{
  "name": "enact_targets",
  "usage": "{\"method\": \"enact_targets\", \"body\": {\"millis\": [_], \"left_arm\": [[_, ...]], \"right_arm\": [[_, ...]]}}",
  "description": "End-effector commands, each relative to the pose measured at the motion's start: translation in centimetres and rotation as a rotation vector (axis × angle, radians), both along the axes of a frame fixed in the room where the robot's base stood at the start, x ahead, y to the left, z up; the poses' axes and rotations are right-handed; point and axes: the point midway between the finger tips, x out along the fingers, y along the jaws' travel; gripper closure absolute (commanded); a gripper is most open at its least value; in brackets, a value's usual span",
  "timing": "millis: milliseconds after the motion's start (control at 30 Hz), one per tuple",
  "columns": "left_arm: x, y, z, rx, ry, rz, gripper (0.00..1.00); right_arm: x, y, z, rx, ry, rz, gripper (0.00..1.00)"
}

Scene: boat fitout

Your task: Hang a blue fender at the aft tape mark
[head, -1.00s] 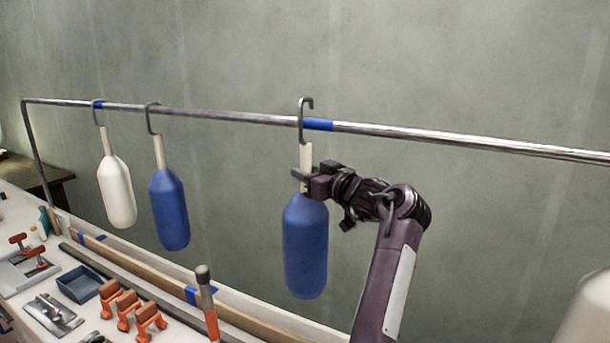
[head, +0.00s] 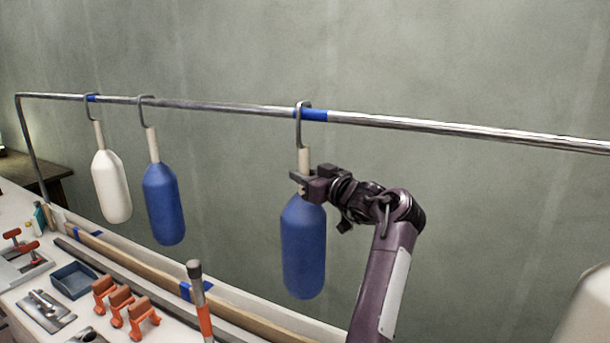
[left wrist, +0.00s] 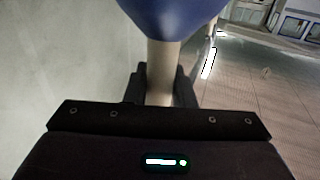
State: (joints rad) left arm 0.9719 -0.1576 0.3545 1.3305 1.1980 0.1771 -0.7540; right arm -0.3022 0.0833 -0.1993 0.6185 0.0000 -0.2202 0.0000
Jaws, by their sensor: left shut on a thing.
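My left gripper (head: 303,183) is shut on the pale neck of a blue fender (head: 303,250), which hangs upright below it. In the left wrist view the neck (left wrist: 161,75) stands between the fingers, with the blue body (left wrist: 172,15) beyond. The fender's grey hook (head: 298,125) is at the rail (head: 420,127), its bend close over the rail's top at the left end of a blue tape mark (head: 314,115). I cannot tell whether the hook bears on the rail. My right gripper is not in view.
A white fender (head: 111,188) hangs by another blue tape mark (head: 91,98), and a second blue fender (head: 163,204) hangs to its right. A bench (head: 20,312) below carries orange clamps (head: 122,305), a blue tray (head: 73,279) and an orange-handled tool (head: 202,300). The rail's right side is clear.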

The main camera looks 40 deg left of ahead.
Motion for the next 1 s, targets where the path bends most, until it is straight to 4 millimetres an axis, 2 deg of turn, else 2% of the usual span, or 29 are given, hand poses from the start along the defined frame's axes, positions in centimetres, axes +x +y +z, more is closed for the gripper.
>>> {"method": "enact_targets", "body": {"millis": [67, 100, 267, 600, 1000], "left_arm": [[0.0, 0.0, 0.3, 0.004, -0.003, 0.0, 1.0], [0.0, 0.0, 0.3, 0.004, -0.003, 0.0, 0.72], [0.0, 0.0, 0.2, 0.002, -0.002, 0.0, 0.52], [0.0, -0.6, -0.2, -0.003, 0.001, -0.001, 0.52], [-0.5, -6.7, -0.2, 0.0, -0.002, -0.003, 0.52]], "right_arm": [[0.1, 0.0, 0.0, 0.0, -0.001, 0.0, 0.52], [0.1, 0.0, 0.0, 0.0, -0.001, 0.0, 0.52], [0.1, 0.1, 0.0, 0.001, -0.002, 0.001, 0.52], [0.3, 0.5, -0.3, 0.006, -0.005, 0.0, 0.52], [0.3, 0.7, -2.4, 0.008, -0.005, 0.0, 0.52]]}}
